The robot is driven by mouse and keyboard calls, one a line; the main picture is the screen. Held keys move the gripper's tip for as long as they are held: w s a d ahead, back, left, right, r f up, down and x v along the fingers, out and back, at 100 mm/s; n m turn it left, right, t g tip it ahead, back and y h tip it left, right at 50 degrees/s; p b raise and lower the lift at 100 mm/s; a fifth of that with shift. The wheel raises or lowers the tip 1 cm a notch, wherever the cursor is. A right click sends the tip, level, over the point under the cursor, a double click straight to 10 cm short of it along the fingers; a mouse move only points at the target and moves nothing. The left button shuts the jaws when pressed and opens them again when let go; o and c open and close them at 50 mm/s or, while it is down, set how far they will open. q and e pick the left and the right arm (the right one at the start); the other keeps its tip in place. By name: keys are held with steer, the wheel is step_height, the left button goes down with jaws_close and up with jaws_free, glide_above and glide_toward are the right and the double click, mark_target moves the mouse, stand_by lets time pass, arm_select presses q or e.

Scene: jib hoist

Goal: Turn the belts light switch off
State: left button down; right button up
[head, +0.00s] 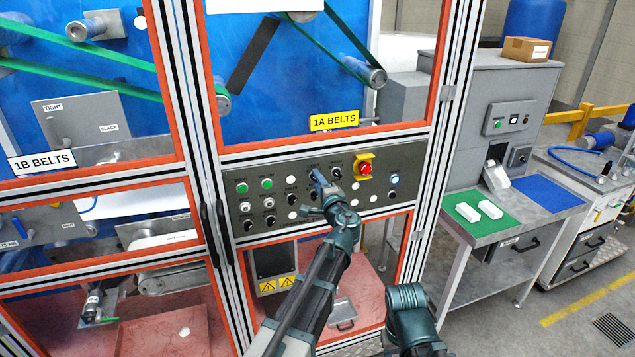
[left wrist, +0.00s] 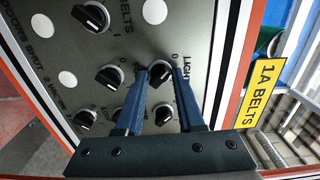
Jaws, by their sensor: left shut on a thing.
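The grey control panel (head: 290,187) carries black rotary switches, lamps and buttons on the front of the machine marked 1A BELTS. In the left wrist view, a black switch knob (left wrist: 160,72) with a white mark sits beside the word LIGHT, with a 0 near it. My left gripper (head: 317,176) reaches up to the panel's upper row. Its two blue fingers (left wrist: 161,72) stand on either side of that knob and are shut on it. The fingers hide part of the knob and its lettering. Part of my right arm shows at the bottom; its gripper is out of view.
A red emergency button (head: 365,168) on a yellow plate sits to the right of the gripper. Other black knobs (left wrist: 109,76) are close by. The 1A BELTS sign (head: 334,120) is above the panel. A bench with a green mat (head: 482,228) stands at the right.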

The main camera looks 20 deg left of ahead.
arm_select(q)
steer(key=c, duration=0.5)
jaws_free()
steer(key=shift+c, duration=0.2)
steer(key=v, duration=1.4)
